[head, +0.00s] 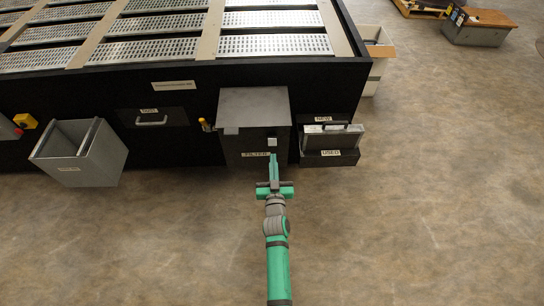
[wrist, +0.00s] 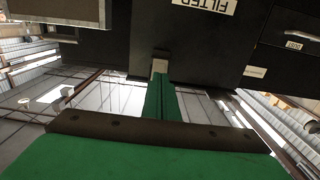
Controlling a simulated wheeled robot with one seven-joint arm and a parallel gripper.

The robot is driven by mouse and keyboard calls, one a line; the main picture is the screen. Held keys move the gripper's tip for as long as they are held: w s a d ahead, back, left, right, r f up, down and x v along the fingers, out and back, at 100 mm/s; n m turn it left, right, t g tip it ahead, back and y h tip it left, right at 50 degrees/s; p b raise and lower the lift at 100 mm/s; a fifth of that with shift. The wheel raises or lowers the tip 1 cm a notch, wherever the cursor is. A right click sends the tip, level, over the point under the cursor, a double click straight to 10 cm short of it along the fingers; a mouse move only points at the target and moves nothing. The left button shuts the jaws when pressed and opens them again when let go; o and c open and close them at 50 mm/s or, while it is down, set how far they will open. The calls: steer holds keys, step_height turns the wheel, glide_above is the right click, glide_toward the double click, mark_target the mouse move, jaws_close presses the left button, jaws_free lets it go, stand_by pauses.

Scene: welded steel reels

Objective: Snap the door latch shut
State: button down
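The dark grey filter box (head: 253,112) stands against the black machine, with a FILTER label (head: 255,154) low on its front. The label shows upside down in the wrist view (wrist: 206,5). A small light grey latch (head: 272,142) sits on the right part of the box front. It also shows in the wrist view (wrist: 159,66), just beyond my fingertips. My gripper (head: 273,158) points at the box front below the latch. In the wrist view its green fingers (wrist: 160,82) lie side by side, shut, with nothing seen between them. Whether the tips touch the latch is unclear.
Right of the box are the NEW and USED holders (head: 330,145) with a grey-framed filter in the upper one. At left stand an open grey bin (head: 110,160) and a drawer with a handle (head: 151,122). The floor (head: 400,220) in front is clear.

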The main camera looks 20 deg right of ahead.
steer(key=shift+v, duration=2.35)
steer(key=shift+s, duration=0.1)
steer(key=s+a+n+y, duration=0.15)
steer(key=s+a, duration=0.35)
steer(key=s, duration=0.5)
steer(key=s+a+n+y, duration=0.1)
steer(key=s+a+y, duration=0.1)
steer(key=s+a, duration=0.6)
steer(key=s+a+r+g, duration=0.1)
steer(key=s+a+r, duration=0.1)
steer(key=s+r, duration=0.3)
steer(key=s+a+r+g+y, duration=0.1)
steer(key=s+r, duration=0.5)
steer(key=s, duration=0.8)
steer(key=shift+a+n, duration=0.35)
steer(key=shift+a, duration=0.25)
steer(key=shift+s+r+y, duration=0.1)
steer(key=shift+s+y, duration=0.05)
steer(key=shift+y, duration=0.1)
